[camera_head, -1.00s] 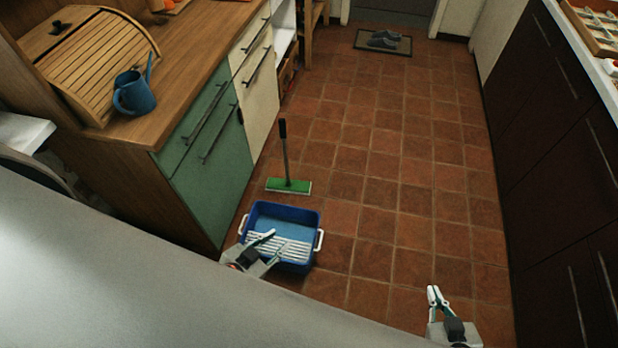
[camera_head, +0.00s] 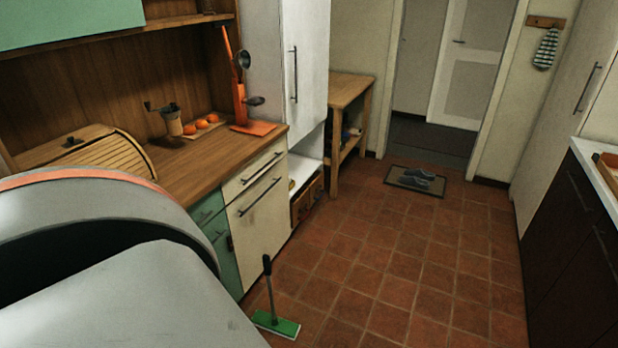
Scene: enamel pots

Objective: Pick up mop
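The mop (camera_head: 273,309) stands upright on the tiled floor near the bottom of the head view, beside the cabinet fronts. It has a dark grip at the top, a thin grey handle and a flat green head (camera_head: 276,325) on the tiles. Neither of my grippers is in view. Large grey parts of my own body fill the lower left and hide part of the counter and cabinets.
A wooden counter (camera_head: 200,160) over green and cream cabinets (camera_head: 256,215) lines the left. A wooden side table (camera_head: 350,95) stands further back. A mat with slippers (camera_head: 416,178) lies before the doorway. Dark cabinets (camera_head: 570,250) line the right. The tiled floor (camera_head: 400,250) between is clear.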

